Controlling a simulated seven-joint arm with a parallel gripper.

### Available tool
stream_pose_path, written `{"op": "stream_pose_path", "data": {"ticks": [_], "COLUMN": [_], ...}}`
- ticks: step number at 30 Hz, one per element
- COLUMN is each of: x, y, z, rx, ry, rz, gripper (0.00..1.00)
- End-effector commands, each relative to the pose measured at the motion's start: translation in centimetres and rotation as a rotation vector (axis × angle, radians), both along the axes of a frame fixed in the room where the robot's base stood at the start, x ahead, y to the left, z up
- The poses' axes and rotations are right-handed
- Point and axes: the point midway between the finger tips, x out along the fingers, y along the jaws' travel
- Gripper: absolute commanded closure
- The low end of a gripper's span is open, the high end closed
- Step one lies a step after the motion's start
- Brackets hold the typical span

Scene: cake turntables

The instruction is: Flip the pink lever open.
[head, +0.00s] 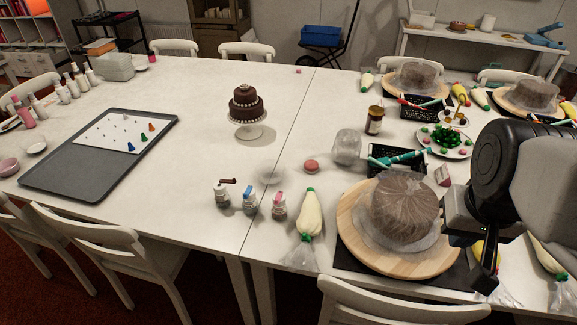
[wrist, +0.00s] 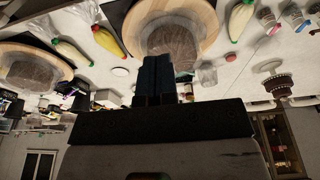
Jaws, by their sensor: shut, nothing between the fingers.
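The pink lever (head: 279,195) sits on top of a small jar (head: 279,209), the right one of three small jars on the table left of the wooden turntable. The lever also shows small at the upper right of the wrist view (wrist: 274,30). I cannot tell its exact angle. My gripper (head: 484,284) is at the right of the head view, above the table at the right side of the turntable, far from the lever. In the wrist view its dark fingers (wrist: 155,80) are together and empty.
A wrapped cake on a wooden turntable (head: 357,242) stands between my gripper and the jars. A piping bag (head: 309,214) lies just right of the pink-lever jar. Two like jars, with blue (head: 249,189) and brown (head: 227,181) levers, stand to its left.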

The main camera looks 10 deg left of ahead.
Motion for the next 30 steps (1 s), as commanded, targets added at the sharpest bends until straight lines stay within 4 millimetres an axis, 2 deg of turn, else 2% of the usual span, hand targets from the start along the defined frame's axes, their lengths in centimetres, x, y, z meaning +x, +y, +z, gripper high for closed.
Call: {"op": "stream_pose_path", "data": {"ticks": [5,14,30], "x": [1.7,6.0,14.0], "y": [0.8,3.0,8.7], "z": [0.4,1.0,0.9], "rx": [-0.003,-0.013,-0.039], "ry": [0.023,0.081,0.185], "rz": [0.029,0.104,0.246], "gripper": [1.00,1.00,1.00]}}
